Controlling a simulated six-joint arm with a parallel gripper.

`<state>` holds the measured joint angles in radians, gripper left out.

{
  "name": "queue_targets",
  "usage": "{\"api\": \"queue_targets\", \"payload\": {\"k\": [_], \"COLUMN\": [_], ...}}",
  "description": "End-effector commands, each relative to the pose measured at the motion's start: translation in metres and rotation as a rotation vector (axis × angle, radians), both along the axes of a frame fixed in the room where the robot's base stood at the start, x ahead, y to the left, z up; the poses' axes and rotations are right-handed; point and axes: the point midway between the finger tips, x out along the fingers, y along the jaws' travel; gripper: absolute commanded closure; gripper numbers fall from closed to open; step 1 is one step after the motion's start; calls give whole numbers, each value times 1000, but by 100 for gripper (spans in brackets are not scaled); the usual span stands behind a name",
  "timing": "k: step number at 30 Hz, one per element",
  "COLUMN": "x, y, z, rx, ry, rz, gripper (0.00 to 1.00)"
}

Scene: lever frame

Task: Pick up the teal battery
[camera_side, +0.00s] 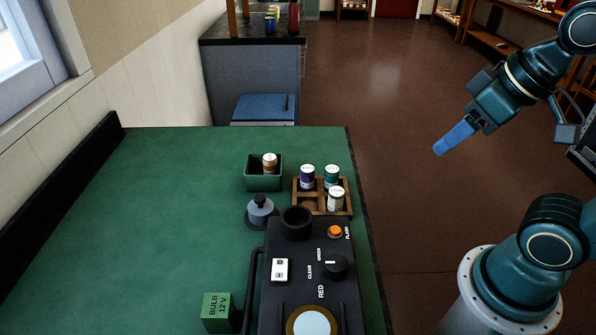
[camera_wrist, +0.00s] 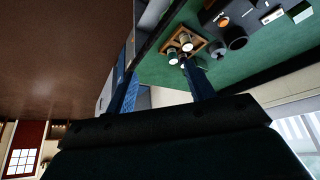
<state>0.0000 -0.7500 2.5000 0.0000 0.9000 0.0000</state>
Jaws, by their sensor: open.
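The teal battery (camera_side: 331,176) has a pale top and stands upright in the back right compartment of a wooden tray (camera_side: 323,210) on the green bench. A purple battery (camera_side: 307,177) stands to its left and a white battery (camera_side: 336,199) in front of it. My gripper (camera_side: 439,150) is open and empty, in the air to the right of the bench, well apart from the batteries.
A green box (camera_side: 263,184) holding an orange-banded battery (camera_side: 270,163) is left of the tray. A black lamp unit (camera_side: 297,265) with a round socket (camera_side: 296,222) stands close in front. A grey-blue knobbed piece (camera_side: 261,211) is beside it. The bench's left part is clear.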

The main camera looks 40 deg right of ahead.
Motion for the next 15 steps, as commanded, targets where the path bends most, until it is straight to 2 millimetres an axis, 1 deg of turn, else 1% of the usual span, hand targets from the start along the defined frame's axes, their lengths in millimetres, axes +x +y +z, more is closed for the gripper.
{"api": "queue_targets", "payload": {"k": [8,11,15], "x": [6,13,29], "y": [1,3,5], "z": [2,3,6], "rx": [30,70,152], "ry": [12,29,63], "rz": [-46,-103,-228], "gripper": [46,46,46]}}
